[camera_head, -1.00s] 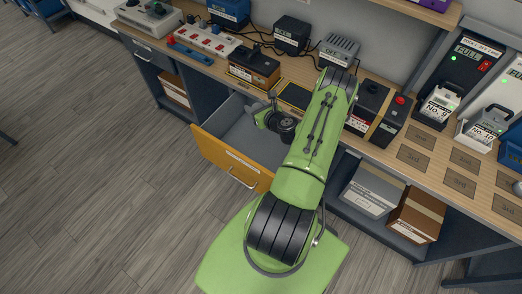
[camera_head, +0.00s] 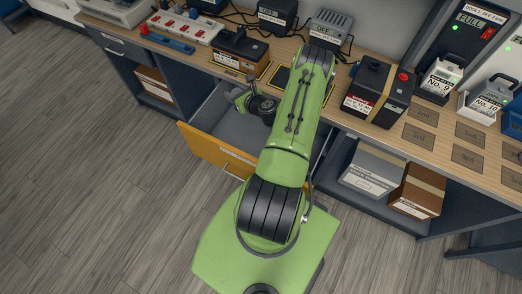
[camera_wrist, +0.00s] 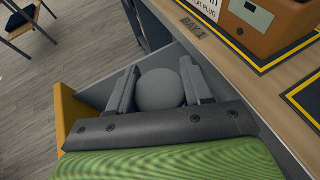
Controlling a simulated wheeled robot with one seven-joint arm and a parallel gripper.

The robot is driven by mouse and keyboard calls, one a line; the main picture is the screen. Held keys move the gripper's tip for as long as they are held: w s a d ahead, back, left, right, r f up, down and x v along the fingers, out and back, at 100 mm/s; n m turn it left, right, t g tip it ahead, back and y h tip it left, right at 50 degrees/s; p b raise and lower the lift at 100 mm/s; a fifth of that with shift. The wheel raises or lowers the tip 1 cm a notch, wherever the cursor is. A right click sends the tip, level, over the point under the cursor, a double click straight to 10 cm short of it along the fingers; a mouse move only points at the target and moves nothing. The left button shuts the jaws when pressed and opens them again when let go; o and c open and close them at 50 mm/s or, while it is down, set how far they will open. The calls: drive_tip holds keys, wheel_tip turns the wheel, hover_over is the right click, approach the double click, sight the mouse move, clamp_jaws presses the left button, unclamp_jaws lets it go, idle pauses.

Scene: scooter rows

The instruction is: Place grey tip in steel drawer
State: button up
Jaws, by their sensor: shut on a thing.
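My gripper (camera_wrist: 158,88) is shut on the grey tip (camera_wrist: 161,92), a rounded grey thing between its two fingers in the wrist view. In the head view my gripper (camera_head: 238,98) is over the open drawer with a yellow-orange front (camera_head: 208,150) and grey inside; the tip cannot be made out there. The drawer's label is too small to read. My arm hides the drawer's right part. A closed steel-grey drawer (camera_head: 112,44) with a pale label is further left under the bench top. I cannot tell how high the tip is above the open drawer's floor.
The wooden bench top (camera_head: 350,122) runs behind the drawer. A black-and-orange box (camera_head: 240,48) stands near its edge, with a black battery-like box (camera_head: 378,92) to the right. Cartons (camera_head: 418,190) sit on the shelf below. The floor (camera_head: 95,200) at left is clear.

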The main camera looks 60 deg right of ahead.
drive_tip(key=b, duration=1.6)
hover_over(241, 135)
wheel_tip(241, 135, down, 18)
drive_tip(key=r, duration=0.1)
wheel_tip(241, 135, down, 10)
drive_tip(key=b, duration=0.4)
drive_tip(key=shift+s+f, duration=0.1)
drive_tip(key=shift+f, duration=0.05)
drive_tip(key=o, duration=1)
drive_tip(key=shift+o, duration=0.2)
drive_tip(key=p+v, duration=0.2)
drive_tip(key=v, duration=0.4)
drive_tip(key=shift+s+r, duration=0.25)
drive_tip(key=shift+r, duration=0.1)
drive_tip(key=shift+s+a+r+p, duration=0.1)
drive_tip(key=shift+s+a+p, duration=0.05)
drive_tip(key=shift+s+p, duration=0.25)
